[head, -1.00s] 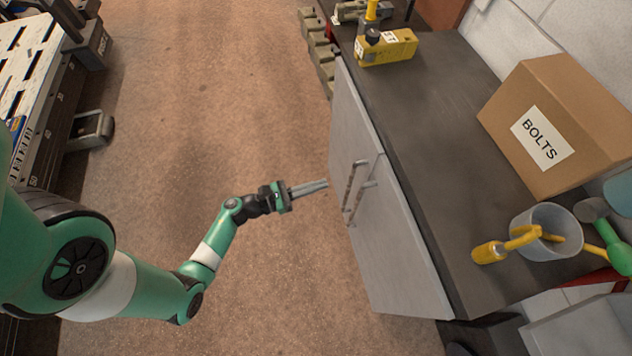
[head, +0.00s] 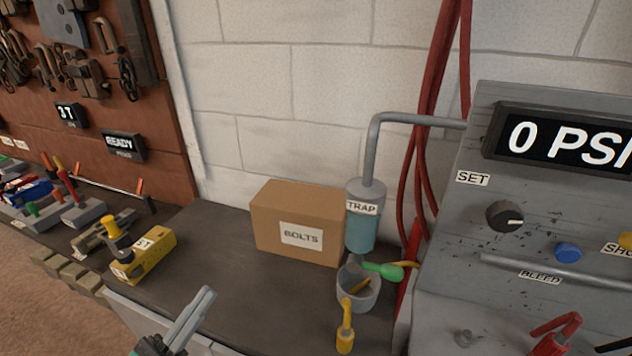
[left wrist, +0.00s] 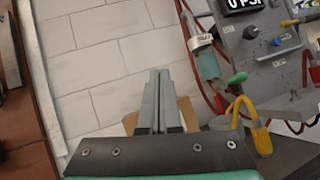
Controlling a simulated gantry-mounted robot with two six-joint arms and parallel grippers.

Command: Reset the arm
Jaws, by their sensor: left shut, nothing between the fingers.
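My left gripper (head: 207,292) reaches up from the bottom of the head view, in front of the dark bench top. Its two grey fingers are together with nothing between them. In the left wrist view the fingers (left wrist: 158,74) also lie side by side, pointing at the white block wall, with part of a cardboard box behind them. Most of my left arm is out of the head view. My right gripper shows in neither view.
On the bench stand a BOLTS box (head: 298,222), a yellow tool (head: 148,255), a blue-grey TRAP canister (head: 362,225) and a grey cup (head: 357,291) with tools. A gauge panel (head: 530,230) rises at right. Bare bench top (head: 220,255) lies left of the box.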

